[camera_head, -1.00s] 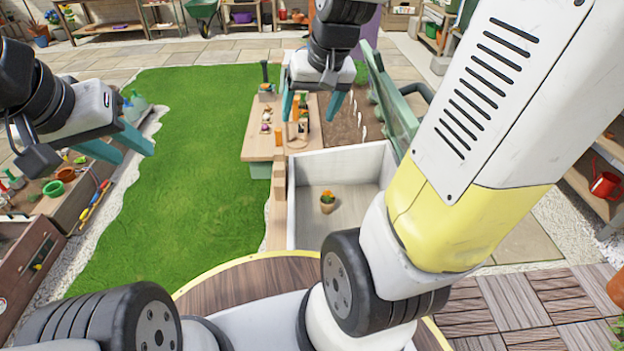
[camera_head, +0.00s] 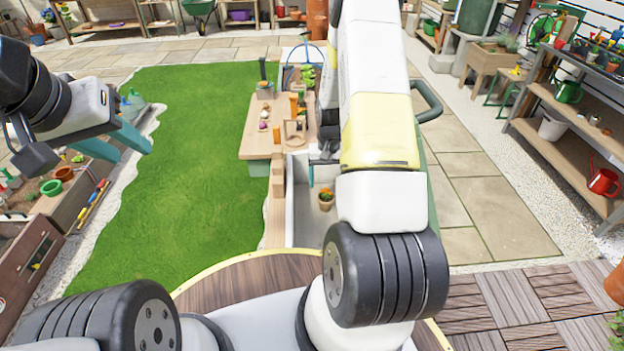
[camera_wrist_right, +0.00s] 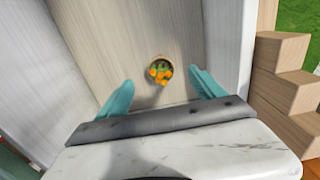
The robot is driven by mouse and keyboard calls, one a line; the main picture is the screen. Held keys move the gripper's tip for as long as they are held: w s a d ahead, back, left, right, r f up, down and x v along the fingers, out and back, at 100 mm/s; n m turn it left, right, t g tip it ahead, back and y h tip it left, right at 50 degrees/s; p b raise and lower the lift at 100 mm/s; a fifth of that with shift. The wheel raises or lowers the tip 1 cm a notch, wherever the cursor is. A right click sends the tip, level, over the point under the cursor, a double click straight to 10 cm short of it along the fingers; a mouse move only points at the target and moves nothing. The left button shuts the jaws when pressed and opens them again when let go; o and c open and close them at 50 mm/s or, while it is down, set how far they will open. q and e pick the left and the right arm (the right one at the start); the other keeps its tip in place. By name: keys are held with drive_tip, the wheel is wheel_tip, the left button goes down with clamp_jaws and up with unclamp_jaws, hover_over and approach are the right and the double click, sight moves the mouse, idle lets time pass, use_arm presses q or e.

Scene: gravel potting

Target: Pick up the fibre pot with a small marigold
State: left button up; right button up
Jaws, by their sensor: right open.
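The fibre pot with a small marigold (camera_head: 326,199) stands upright on the floor of a pale walled box (camera_head: 303,222). In the right wrist view the pot with its orange flowers (camera_wrist_right: 160,72) shows from above, ahead of and between my right gripper's fingers (camera_wrist_right: 160,92). That gripper is open and empty, with its teal fingers wide apart and not touching the pot. In the head view my right arm hides most of the right gripper; one teal finger (camera_head: 311,175) shows near the pot. My left gripper (camera_head: 129,142) is at the far left, away from the pot, its two teal fingers apart.
Box walls (camera_wrist_right: 218,35) rise on both sides of the pot. Wooden steps (camera_wrist_right: 285,82) stand beside one wall. A wooden table (camera_head: 262,147) with small items stands behind the box. Green lawn (camera_head: 195,160) lies to the left.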

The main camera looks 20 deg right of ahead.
sight(326, 197)
drive_tip(key=f, duration=0.5)
drive_tip(key=w+f, duration=0.1)
drive_tip(key=f, duration=0.2)
drive_tip(key=shift+d, duration=0.2)
drive_tip(key=shift+c, duration=0.2)
drive_tip(key=shift+r, duration=0.1)
drive_tip(key=c, duration=1.5)
